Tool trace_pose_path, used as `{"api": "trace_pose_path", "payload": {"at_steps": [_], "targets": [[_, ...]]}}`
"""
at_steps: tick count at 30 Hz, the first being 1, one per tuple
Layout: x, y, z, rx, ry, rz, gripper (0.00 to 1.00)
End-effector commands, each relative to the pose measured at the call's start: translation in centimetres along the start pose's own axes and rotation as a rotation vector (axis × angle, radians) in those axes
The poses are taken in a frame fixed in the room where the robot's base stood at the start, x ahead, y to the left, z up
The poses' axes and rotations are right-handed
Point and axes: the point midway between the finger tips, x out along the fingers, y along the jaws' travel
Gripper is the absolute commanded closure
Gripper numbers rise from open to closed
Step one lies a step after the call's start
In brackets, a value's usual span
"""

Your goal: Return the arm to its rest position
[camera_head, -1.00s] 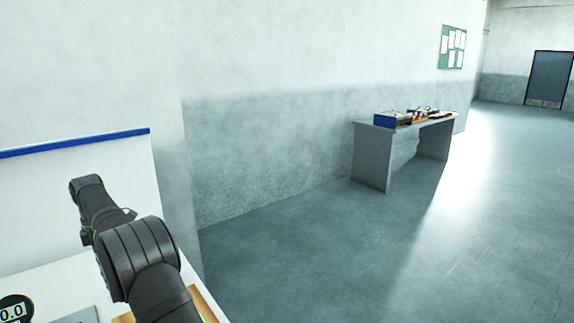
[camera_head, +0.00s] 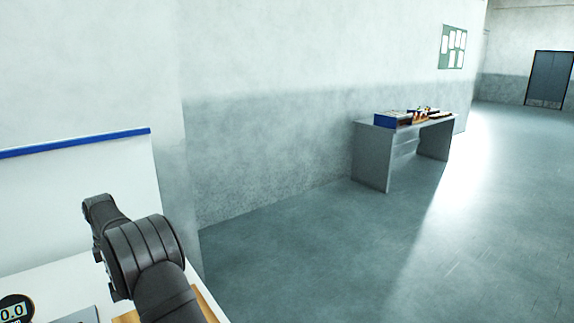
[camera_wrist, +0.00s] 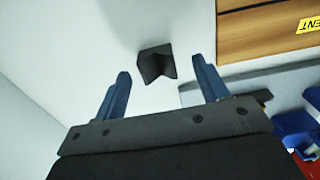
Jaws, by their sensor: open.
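My gripper (camera_wrist: 160,88) shows in the wrist view with its two blue fingers spread apart. Nothing is between the fingers. Beyond the fingertips a small dark angular block (camera_wrist: 157,64) lies on the white surface (camera_wrist: 90,40), apart from the gripper. In the head view my dark arm reaches up from the bottom left over a white worktop (camera_head: 50,275); the gripper itself is hidden there.
A wooden board or box (camera_wrist: 270,32) with a yellow label lies at the upper right of the wrist view. Blue bins (camera_wrist: 295,130) show at its right edge. A round display (camera_head: 14,308) stands on the worktop. A grey desk (camera_head: 372,155) stands far off against the wall.

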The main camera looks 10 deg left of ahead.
Motion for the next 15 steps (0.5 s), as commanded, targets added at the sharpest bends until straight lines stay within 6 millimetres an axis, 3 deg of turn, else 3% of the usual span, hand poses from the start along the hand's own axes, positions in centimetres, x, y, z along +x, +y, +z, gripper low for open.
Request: {"api": "trace_pose_path", "payload": {"at_steps": [15], "targets": [[-5.6, -3.8, 8.3, 0.004, 0.0, 0.004, 0.33]]}}
